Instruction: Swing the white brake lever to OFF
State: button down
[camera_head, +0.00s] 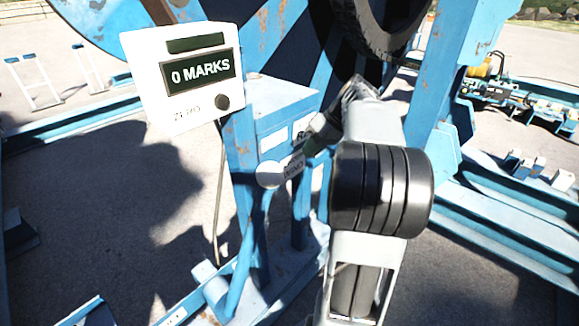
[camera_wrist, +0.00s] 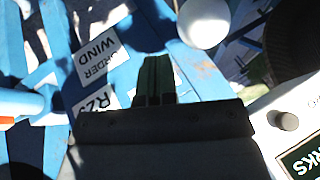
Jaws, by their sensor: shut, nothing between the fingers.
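My gripper (camera_wrist: 155,60) is shut and empty; its dark fingers point at the blue frame in the wrist view. In the head view its tip (camera_head: 306,148) is beside the labelled blue post, partly hidden by my arm. A round white knob (camera_head: 270,174) is just left of and below the tip; it also shows in the wrist view (camera_wrist: 203,22), apart from the fingers. A white bar with a blue mount (camera_wrist: 22,103) is at the left of the wrist view. I cannot tell which of these belongs to the brake lever. No OFF marking is readable.
A white counter box (camera_head: 183,78) reading "0 MARKS" stands left of my gripper, close by in the wrist view too. A "WIND" label (camera_wrist: 97,56) is on the blue frame. The large reel with a black tyre (camera_head: 372,30) is behind. Open pavement (camera_head: 110,200) is at left.

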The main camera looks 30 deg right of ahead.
jog(key=shift+n+t+y, duration=0.4)
jog(key=d, duration=0.2)
jog(key=d+r, duration=0.1)
jog(key=d, duration=0.1)
jog(key=shift+s+d+r, duration=0.15)
jog(key=shift+s+d, duration=0.05)
jog(key=w+a+f+p, duration=0.1)
jog(key=w+a+f, duration=0.2)
jog(key=a+f, duration=0.4)
jog(key=shift+w+a, duration=0.15)
jog(key=shift+a, duration=0.95)
jog(key=shift+a+r, duration=0.1)
